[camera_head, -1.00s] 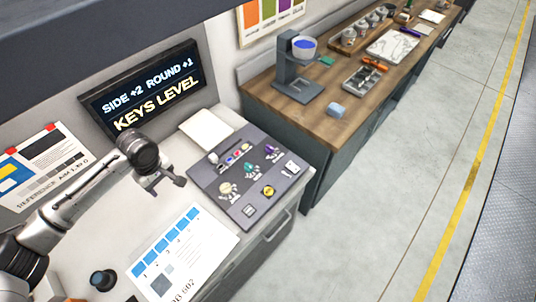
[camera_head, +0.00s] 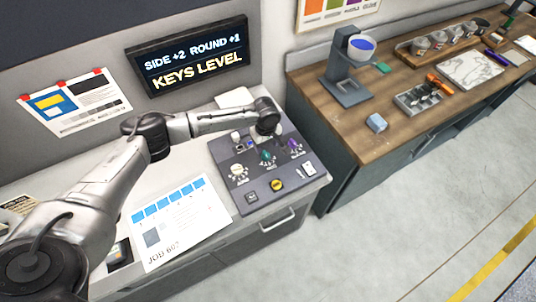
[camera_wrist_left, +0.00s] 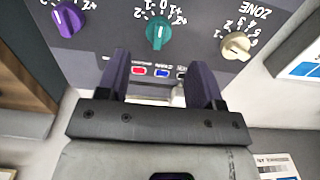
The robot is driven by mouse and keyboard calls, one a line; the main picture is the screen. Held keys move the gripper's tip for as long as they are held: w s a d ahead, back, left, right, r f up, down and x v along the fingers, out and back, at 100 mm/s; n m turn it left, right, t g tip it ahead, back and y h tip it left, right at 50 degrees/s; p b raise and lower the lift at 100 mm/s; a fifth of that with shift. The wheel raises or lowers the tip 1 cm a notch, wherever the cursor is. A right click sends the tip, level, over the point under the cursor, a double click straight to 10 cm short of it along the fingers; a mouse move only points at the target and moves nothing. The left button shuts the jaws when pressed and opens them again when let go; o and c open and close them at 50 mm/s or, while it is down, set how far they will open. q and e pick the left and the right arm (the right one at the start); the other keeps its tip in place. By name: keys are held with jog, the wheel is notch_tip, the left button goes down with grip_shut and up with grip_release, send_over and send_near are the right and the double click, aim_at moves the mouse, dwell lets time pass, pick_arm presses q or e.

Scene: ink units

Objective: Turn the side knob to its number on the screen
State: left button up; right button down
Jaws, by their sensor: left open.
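The dark screen (camera_head: 190,58) on the wall reads "SIDE +2 ROUND +1" and "KEYS LEVEL". The grey control panel (camera_head: 222,158) carries a cream knob (camera_head: 238,170), a teal knob (camera_head: 267,155) and a purple knob (camera_head: 295,146). My left gripper (camera_head: 262,136) hangs over the panel's back part. In the left wrist view its fingers (camera_wrist_left: 158,68) are open and empty, apart from the teal knob (camera_wrist_left: 158,30). The purple knob (camera_wrist_left: 68,18) and the cream knob (camera_wrist_left: 236,45), marked ZONE, lie to either side. The teal and purple knobs' name labels are unreadable. My right gripper is not in view.
Small coloured keys (camera_wrist_left: 150,71) lie close to my fingers. A yellow button (camera_head: 277,185) sits near the panel's front. A printed job sheet (camera_head: 180,225) lies left of the panel. A wooden bench (camera_head: 375,145) with a stand and tools is at the right.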

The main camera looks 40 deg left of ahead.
aim_at(266, 155)
pick_arm(q)
notch_tip(266, 155, down, 8)
jog(key=shift+r, duration=0.2)
jog(key=shift+c, duration=0.4)
